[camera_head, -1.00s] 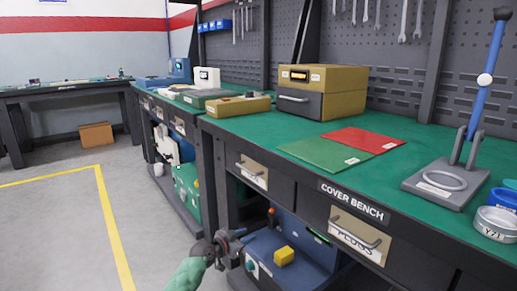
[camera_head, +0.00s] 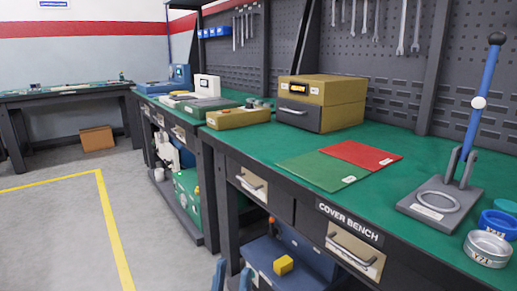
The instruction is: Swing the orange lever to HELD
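No lever labelled HELD is readable in the head view. A small orange knob (camera_head: 271,219) shows at the blue machine (camera_head: 262,257) on the shelf under the cover bench; whether it is the lever's end I cannot tell. Another small orange spot (camera_head: 197,190) is on the green machine (camera_head: 187,198) under the farther bench. My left gripper (camera_head: 232,277) is at the bottom edge, with two blue fingers apart and nothing between them. It is in front of and left of the blue machine, mostly cut off. My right gripper is out of view.
The cover bench (camera_head: 240,148) fills the right side, with projecting drawer handles (camera_head: 354,251). A blue upright lever (camera_head: 474,130) with a black knob stands at right. A yellow block (camera_head: 283,265) is on the blue machine. Open floor (camera_head: 55,235) lies at left.

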